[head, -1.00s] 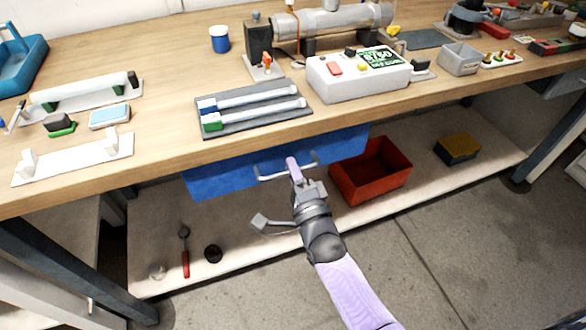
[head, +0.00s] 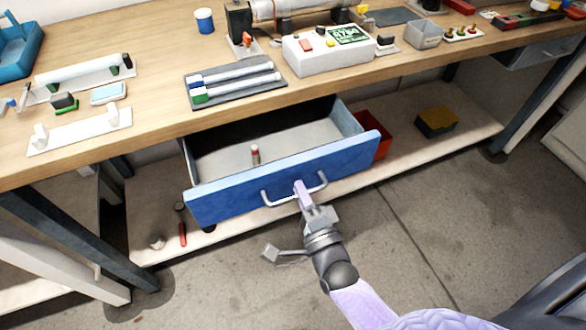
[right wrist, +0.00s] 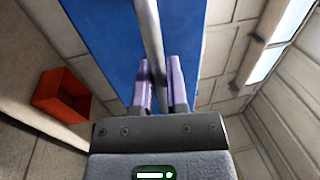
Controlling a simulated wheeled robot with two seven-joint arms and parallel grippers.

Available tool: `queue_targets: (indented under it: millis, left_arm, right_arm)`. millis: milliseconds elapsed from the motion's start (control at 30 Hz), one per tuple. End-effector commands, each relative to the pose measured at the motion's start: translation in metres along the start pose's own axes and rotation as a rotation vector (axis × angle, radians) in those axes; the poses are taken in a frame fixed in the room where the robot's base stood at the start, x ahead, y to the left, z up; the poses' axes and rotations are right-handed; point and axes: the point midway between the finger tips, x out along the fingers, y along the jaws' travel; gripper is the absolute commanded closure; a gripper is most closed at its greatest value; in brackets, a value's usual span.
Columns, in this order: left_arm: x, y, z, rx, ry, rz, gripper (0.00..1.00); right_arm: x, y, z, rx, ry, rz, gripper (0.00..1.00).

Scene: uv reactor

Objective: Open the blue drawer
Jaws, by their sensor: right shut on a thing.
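The blue drawer (head: 270,185) hangs under the workbench and stands well open, its grey inside showing. A small red and white cylinder stands inside the drawer (head: 255,155). My right gripper (head: 304,192) is shut on the drawer's metal bar handle (head: 283,200), right of the handle's middle. In the right wrist view the handle bar (right wrist: 153,45) runs between the two purple fingers of my right gripper (right wrist: 162,85), against the blue front (right wrist: 110,40). My left gripper is not in view.
A red bin (head: 375,135) and a yellow-topped black box (head: 436,122) stand on the lower shelf (head: 460,125). The workbench top (head: 150,85) bears a white control box (head: 327,50) and a grey tray of tubes (head: 235,85).

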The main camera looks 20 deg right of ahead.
Motion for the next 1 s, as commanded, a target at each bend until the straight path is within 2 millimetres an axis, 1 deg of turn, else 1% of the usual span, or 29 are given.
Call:
queue_targets:
  millis: [33,200,400,600,1000]
  left_arm:
    - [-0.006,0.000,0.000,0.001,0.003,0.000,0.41]
    - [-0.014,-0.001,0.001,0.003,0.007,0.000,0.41]
    - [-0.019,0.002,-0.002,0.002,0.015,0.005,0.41]
    - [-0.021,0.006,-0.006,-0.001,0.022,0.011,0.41]
    - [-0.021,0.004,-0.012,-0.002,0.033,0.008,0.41]
  right_arm:
    - [-0.010,-0.004,0.000,0.000,-0.002,0.005,1.00]
    - [-0.040,-0.008,0.000,-0.001,-0.001,0.006,1.00]
    - [-0.063,-0.012,0.000,-0.001,-0.001,0.004,1.00]
    - [-0.073,-0.013,0.000,0.000,-0.001,0.003,1.00]
    - [-0.075,-0.013,0.000,0.000,-0.001,0.003,1.00]
